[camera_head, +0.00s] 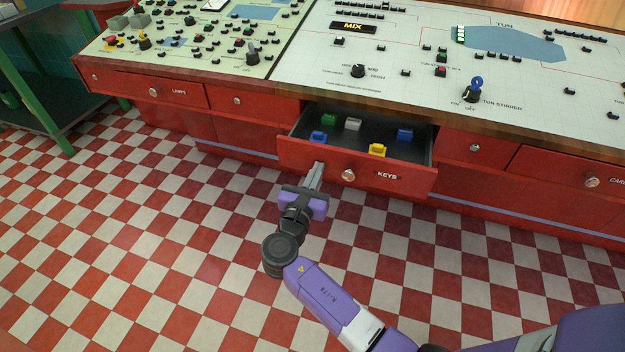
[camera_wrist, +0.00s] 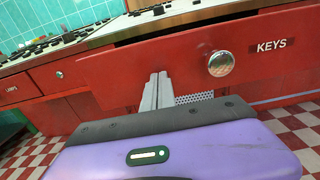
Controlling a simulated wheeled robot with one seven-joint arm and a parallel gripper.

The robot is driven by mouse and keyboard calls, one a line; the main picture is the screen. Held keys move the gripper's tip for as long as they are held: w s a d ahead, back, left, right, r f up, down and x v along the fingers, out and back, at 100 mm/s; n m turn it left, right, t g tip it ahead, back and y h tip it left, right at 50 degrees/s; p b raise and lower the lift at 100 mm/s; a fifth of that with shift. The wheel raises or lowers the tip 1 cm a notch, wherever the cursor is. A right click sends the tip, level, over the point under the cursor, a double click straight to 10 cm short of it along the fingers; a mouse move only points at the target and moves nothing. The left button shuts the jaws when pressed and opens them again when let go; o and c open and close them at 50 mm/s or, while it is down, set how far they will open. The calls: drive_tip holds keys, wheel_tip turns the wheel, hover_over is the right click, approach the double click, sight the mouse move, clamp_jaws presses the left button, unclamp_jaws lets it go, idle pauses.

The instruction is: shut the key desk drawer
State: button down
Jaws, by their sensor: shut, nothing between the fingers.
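The keys drawer (camera_head: 355,172) is a red drawer in the desk, pulled out, with a label reading KEYS and a round metal knob (camera_head: 348,175). Inside its dark tray lie several coloured blocks: green, white, yellow and blue. My gripper (camera_head: 317,170) is shut and empty, with its fingertips at the drawer front, left of the knob. In the wrist view the fingers (camera_wrist: 157,88) point at the red front, and the knob (camera_wrist: 221,63) is to their right. I cannot tell whether the tips touch the front.
The desk (camera_head: 400,80) has a sloping panel covered in switches and knobs. A closed drawer labelled LAMPS (camera_head: 170,90) is at left, and other closed red drawers flank the open one. The checkered floor (camera_head: 150,230) in front is clear.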

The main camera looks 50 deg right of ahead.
sight(336, 138)
drive_tip(key=b+x, duration=0.1)
drive_tip(key=x, duration=1.6)
drive_tip(key=shift+f+b, duration=0.1)
drive_tip(key=shift+b, duration=0.25)
drive_tip(key=shift+w+d, duration=0.15)
drive_tip(key=shift+d, duration=0.4)
drive_tip(key=shift+w+d, duration=0.1)
drive_tip(key=shift+d, duration=0.05)
drive_tip(key=shift+d+r, duration=0.1)
drive_tip(key=shift+r, duration=0.15)
